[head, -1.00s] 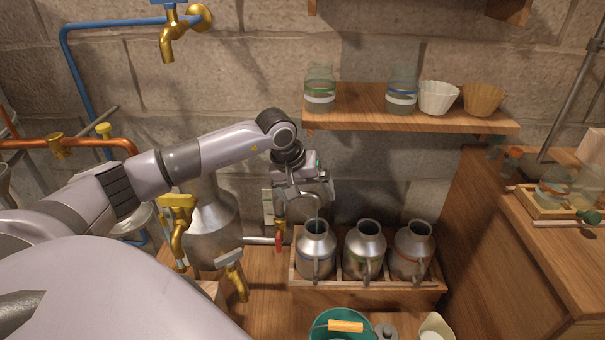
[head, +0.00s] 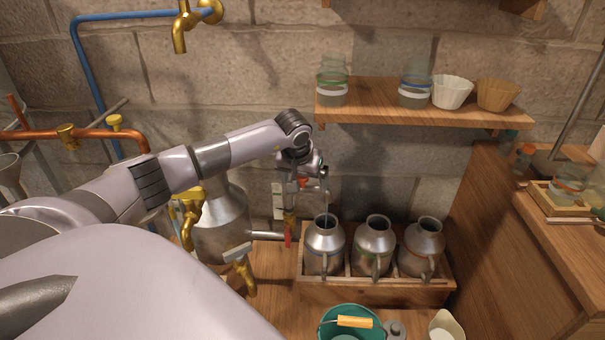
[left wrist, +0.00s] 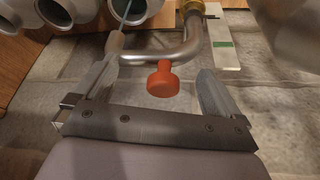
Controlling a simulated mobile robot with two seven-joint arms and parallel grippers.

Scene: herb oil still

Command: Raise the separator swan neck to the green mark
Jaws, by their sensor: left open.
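The separator swan neck (left wrist: 168,55) is a bent silver pipe with a red knob (left wrist: 162,80), running from a brass fitting in the left wrist view. My left gripper (left wrist: 162,58) is open, its fingers on either side of the red knob; I see no closed grip on it. A pale strip with a green mark (left wrist: 222,44) stands beside the fitting. In the head view my left gripper (head: 308,182) is in front of the wall above the left can and hides much of the neck; the pale strip (head: 278,200) shows beside it. My right gripper is not seen.
Three metal cans (head: 373,245) stand in a wooden rack (head: 375,292); a thin stream runs into the left one. A shelf (head: 420,103) with jars and cups is above. Brass taps (head: 242,270), a green bucket (head: 350,322) and a right-hand cabinet (head: 500,250) surround the area.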

